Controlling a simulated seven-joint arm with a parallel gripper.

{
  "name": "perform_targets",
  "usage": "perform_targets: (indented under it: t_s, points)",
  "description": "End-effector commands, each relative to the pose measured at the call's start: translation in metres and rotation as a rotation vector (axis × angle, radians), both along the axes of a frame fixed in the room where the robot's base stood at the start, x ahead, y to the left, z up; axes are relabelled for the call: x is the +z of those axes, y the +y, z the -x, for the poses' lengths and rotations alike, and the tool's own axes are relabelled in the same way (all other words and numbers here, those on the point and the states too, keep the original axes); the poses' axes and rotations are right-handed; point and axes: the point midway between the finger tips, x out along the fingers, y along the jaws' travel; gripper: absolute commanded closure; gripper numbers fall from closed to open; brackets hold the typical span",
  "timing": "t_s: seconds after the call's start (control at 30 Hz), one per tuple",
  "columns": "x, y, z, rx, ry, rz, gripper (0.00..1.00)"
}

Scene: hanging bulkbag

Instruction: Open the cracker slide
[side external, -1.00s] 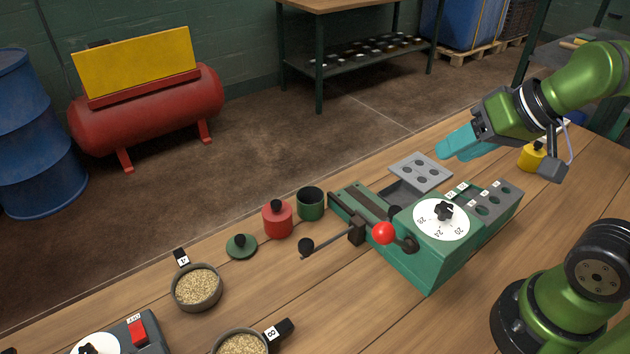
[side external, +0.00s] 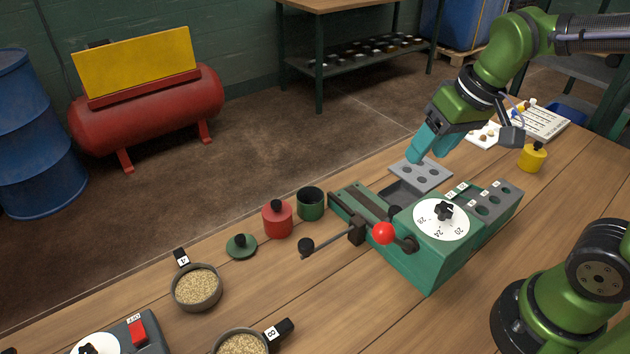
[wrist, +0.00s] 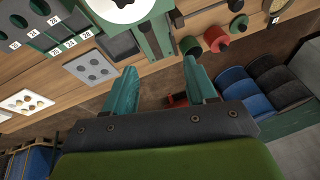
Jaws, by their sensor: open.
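The green machine (side external: 432,262) stands on the wooden bench, with a white numbered dial (side external: 440,220) and black knob on top. A dark slide rail (side external: 362,203) runs along its left part, with a grey recess (side external: 405,193) beside it. A lever with a red ball (side external: 383,233) sticks out at its front. I cannot tell for certain which part is the cracker slide. My gripper (side external: 421,152), with teal fingers, is open and empty above the grey plate with holes (side external: 433,174), behind the machine. In the wrist view the open fingers (wrist: 159,66) are apart, with the machine beyond them.
A red lidded pot (side external: 277,219), a green cup (side external: 311,204) and a green lid (side external: 241,246) stand left of the machine. Grain bowls (side external: 197,288) are at front left. A yellow weight (side external: 532,158) stands at right. Air above the bench's left part is clear.

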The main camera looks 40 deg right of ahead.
Motion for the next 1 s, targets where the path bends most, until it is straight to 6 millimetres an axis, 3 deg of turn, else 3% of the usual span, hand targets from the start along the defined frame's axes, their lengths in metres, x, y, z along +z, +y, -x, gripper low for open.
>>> perform_targets:
  t_s: [0.1,0.27,0.4,0.53,0.67,1.0]
  points:
    - [-0.008,0.003,-0.024,0.146,0.134,0.086,0.44]
    - [-0.009,0.002,-0.045,0.319,0.262,0.174,0.44]
    - [0.002,-0.002,-0.043,0.404,0.296,0.205,0.44]
    - [-0.008,-0.002,-0.041,0.422,0.304,0.204,0.44]
    - [-0.029,-0.002,-0.040,0.421,0.307,0.203,0.44]
    - [-0.104,-0.002,-0.040,0.418,0.307,0.202,0.44]
